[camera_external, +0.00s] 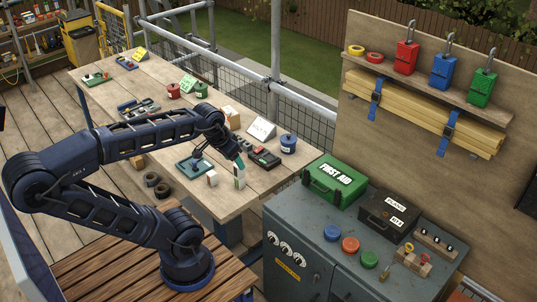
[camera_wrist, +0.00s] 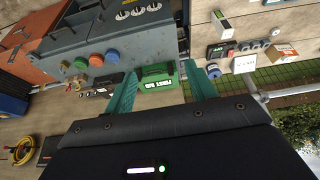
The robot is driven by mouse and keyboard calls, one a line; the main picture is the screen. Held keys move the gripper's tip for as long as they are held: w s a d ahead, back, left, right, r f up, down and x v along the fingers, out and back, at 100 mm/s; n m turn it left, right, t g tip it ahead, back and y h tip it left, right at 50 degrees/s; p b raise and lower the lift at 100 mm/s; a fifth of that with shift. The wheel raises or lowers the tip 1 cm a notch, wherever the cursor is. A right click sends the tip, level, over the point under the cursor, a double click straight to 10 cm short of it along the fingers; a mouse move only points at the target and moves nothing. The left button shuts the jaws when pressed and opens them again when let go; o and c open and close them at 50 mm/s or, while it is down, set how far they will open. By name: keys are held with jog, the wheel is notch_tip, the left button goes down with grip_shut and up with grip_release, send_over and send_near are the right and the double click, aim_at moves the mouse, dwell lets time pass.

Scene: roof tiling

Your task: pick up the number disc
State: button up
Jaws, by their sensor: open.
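No thing in view can be told for sure as the number disc. Small round grey discs lie in a row beside a black device (camera_external: 265,157) on the wooden workbench (camera_external: 215,200); the row of discs (camera_wrist: 256,44) also shows in the wrist view, upper right, too small to read. A blue cap (camera_external: 331,232), an orange cap (camera_external: 350,245) and a green cap (camera_external: 369,259) sit on the grey cabinet (camera_external: 290,210). My gripper (camera_external: 240,168), with teal fingers, is over the bench's near right end. In the wrist view my gripper (camera_wrist: 162,69) is open, with nothing held between the fingers.
A green first aid case (camera_external: 333,182) and a black case (camera_external: 390,212) stand on the cabinet. A blue pot (camera_external: 288,143), a white sign (camera_external: 261,131) and a teal tray (camera_external: 194,166) are on the bench near my gripper. A mesh rail runs behind the bench.

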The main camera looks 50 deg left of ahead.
jog(key=w+a+r+n, duration=0.25)
jog(key=w+a, duration=0.25)
jog(key=w, duration=0.3)
jog(key=w+a+r+n+g, duration=0.1)
jog(key=w+a+r+n, duration=0.2)
jog(key=w, duration=0.5)
jog(key=w+a+r+n, duration=0.1)
jog(key=w+a+r, duration=0.1)
jog(key=w+a, duration=0.5)
jog(key=n+g, duration=0.2)
jog(key=n, duration=0.8)
send_over(228, 112)
jog(key=shift+m, duration=0.25)
jog(key=f, duration=3)
jog(key=shift+s+f, duration=0.2)
jog(key=shift+s, duration=0.1)
jog(key=shift+w+a+f, duration=0.15)
jog(key=shift+w+f, duration=0.05)
jog(key=shift+f, duration=1.1)
jog(key=shift+w+a+f, duration=0.1)
jog(key=shift+w+f, duration=0.05)
jog(key=shift+f, duration=1.1)
jog(key=c, duration=1.2)
